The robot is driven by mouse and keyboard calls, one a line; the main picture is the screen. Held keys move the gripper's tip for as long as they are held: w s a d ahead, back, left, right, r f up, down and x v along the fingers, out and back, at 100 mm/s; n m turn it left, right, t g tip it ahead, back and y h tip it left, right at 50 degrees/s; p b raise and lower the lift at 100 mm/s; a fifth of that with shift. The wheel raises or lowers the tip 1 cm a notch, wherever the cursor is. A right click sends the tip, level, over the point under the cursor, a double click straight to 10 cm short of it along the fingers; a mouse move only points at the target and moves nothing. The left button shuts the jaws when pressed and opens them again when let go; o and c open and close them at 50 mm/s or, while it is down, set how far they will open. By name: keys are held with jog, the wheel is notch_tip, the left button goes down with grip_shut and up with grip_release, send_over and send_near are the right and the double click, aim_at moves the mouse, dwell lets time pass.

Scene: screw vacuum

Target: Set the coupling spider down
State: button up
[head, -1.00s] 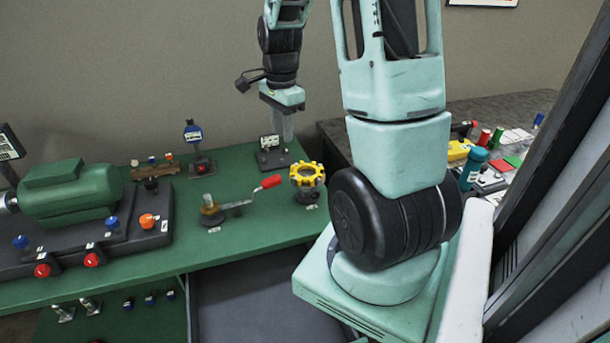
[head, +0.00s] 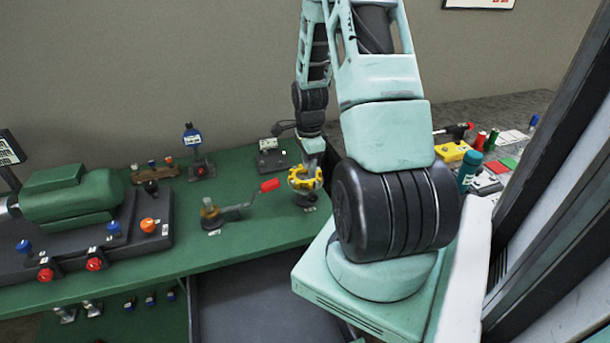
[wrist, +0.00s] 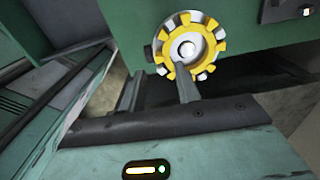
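The coupling spider is a yellow toothed ring (head: 296,182) near the right end of the green bench. It sits around a grey metal hub on a dark round stand (head: 306,198). In the wrist view the yellow ring (wrist: 211,64) surrounds a pale round centre. My gripper (head: 313,164) is at the ring, from above and behind. In the wrist view its two fingers (wrist: 158,68) stand apart, with the right fingertip overlapping the ring's lower edge and the left one outside it. Whether either finger touches the ring cannot be told.
A green motor (head: 68,195) on a dark base fills the left of the bench (head: 240,240). A small grey block (head: 271,158) stands behind. A grey counter with several items is at right.

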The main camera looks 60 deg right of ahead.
aim_at(309, 182)
jog(key=shift+d+f+p, duration=0.2)
jog(key=shift+f+p, duration=0.8)
jog(key=shift+f, duration=1.7)
grip_shut()
